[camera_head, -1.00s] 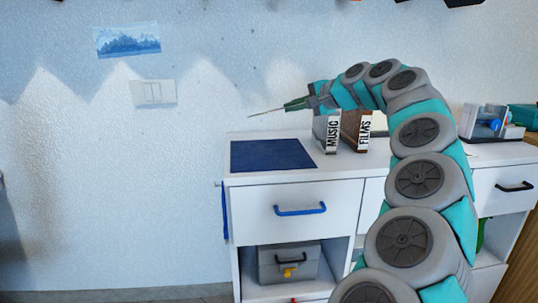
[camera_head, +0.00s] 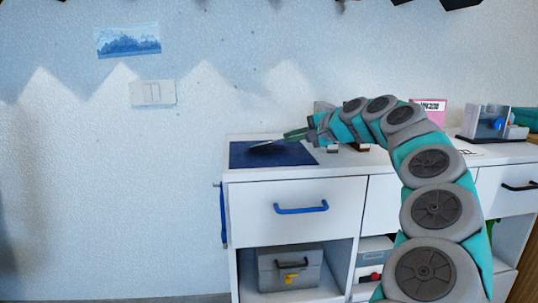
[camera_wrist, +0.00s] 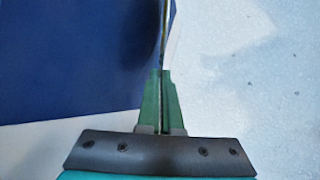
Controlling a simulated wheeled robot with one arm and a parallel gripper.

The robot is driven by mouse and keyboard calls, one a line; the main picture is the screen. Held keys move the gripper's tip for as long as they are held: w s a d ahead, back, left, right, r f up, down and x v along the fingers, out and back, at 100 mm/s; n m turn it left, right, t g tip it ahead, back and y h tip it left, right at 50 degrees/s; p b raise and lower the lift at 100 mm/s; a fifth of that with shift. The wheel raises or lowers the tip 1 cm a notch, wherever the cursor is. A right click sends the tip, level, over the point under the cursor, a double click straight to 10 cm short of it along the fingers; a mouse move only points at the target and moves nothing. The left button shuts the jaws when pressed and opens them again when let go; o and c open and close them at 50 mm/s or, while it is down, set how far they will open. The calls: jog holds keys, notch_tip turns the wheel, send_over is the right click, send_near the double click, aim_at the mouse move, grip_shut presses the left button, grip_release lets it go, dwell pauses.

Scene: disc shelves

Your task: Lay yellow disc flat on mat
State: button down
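The dark blue mat (camera_head: 242,159) lies on the left end of the white cabinet top; it also fills the left of the wrist view (camera_wrist: 60,60). My gripper (camera_head: 289,136) is over the mat's right part, its green fingers shut on a thin disc (camera_head: 261,143). The disc shows almost edge-on, so its faces are hidden. In the wrist view its narrow edge (camera_wrist: 164,35) stands between the fingers and looks brownish-gold. A dark shadow lies on the mat beside it. The disc looks close above the mat; I cannot tell whether it touches.
The white cabinet (camera_head: 340,185) has a drawer with a blue handle (camera_head: 301,208) and a grey box (camera_head: 290,267) on the shelf below. My arm mostly covers the shelf holders behind it. A clear-sided device (camera_head: 486,123) stands at the right. The wall behind is close.

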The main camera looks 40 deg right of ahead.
jog(key=c, duration=1.6)
grip_release()
jog(key=c, duration=1.2)
grip_release()
jog(key=shift+c, duration=0.2)
jog(key=shift+s, duration=0.15)
jog(key=shift+b+v, duration=0.45)
jog(key=shift+v, duration=3.4)
jog(key=shift+r, duration=0.1)
notch_tip(320, 180, up, 7)
jog(key=s+p, duration=0.2)
jog(key=p, duration=0.2)
jog(key=shift+s, duration=0.4)
